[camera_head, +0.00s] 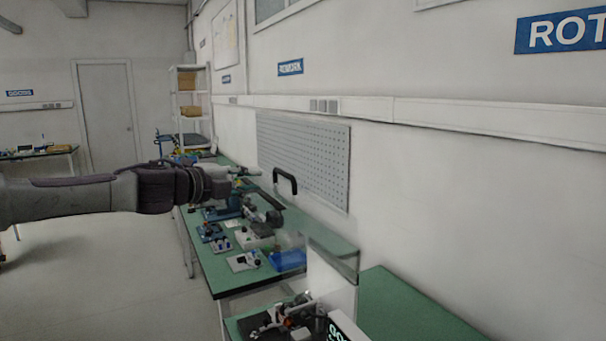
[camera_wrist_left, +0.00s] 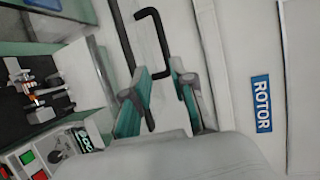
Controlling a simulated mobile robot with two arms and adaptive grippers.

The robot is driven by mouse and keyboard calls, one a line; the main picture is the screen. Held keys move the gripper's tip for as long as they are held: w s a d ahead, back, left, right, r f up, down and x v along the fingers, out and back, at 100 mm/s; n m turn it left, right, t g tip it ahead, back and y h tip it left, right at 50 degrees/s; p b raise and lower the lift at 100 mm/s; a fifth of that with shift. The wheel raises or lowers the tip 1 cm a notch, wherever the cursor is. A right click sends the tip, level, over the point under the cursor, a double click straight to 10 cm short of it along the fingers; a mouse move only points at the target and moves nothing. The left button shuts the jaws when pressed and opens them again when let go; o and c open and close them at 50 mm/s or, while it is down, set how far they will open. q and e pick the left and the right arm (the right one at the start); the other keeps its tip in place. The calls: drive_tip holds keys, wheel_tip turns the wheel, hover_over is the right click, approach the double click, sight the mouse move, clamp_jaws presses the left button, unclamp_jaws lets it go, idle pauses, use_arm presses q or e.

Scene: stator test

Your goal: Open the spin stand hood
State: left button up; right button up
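The spin stand (camera_head: 300,318) is at the bottom of the head view, cut off by the frame edge. In the left wrist view it shows at the left (camera_wrist_left: 35,95), with a lit display and coloured buttons. A clear hood panel (camera_head: 335,250) rises beside it, hard to make out. A black bent handle (camera_head: 285,178) stands up beyond it; it is large in the left wrist view (camera_wrist_left: 172,58). My left gripper (camera_head: 248,175) is open, its fingertips (camera_wrist_left: 162,90) apart near the handle. I cannot tell if they touch it. My right gripper is out of view.
A green bench (camera_head: 205,265) with several small parts and a blue bin (camera_head: 288,260) runs along the wall. A pegboard (camera_head: 305,155) hangs behind the handle. A shelf (camera_head: 190,105) stands at the back. Floor to the left is clear.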

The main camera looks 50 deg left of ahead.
sight(283, 175)
use_arm(q)
drive_tip(key=p+x, duration=0.2)
drive_tip(key=r+p+x, duration=0.1)
drive_tip(key=x, duration=0.1)
drive_tip(key=shift+w+p, duration=0.3)
drive_tip(key=shift+p, duration=0.05)
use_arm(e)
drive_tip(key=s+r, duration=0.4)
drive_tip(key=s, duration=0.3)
use_arm(q)
drive_tip(key=p+x, duration=0.2)
drive_tip(key=x, duration=0.2)
drive_tip(key=shift+w+f, duration=0.15)
drive_tip(key=shift+w, duration=0.05)
drive_tip(key=p+x, duration=0.1)
drive_tip(key=p, duration=0.1)
drive_tip(key=shift+w+p, duration=0.5)
drive_tip(key=shift+p, duration=0.15)
drive_tip(key=shift+w+a, duration=0.1)
drive_tip(key=shift+w, duration=0.05)
drive_tip(key=shift+w+a+f, duration=0.1)
drive_tip(key=shift+w+f, duration=0.05)
drive_tip(key=shift+f, duration=0.1)
clamp_jaws()
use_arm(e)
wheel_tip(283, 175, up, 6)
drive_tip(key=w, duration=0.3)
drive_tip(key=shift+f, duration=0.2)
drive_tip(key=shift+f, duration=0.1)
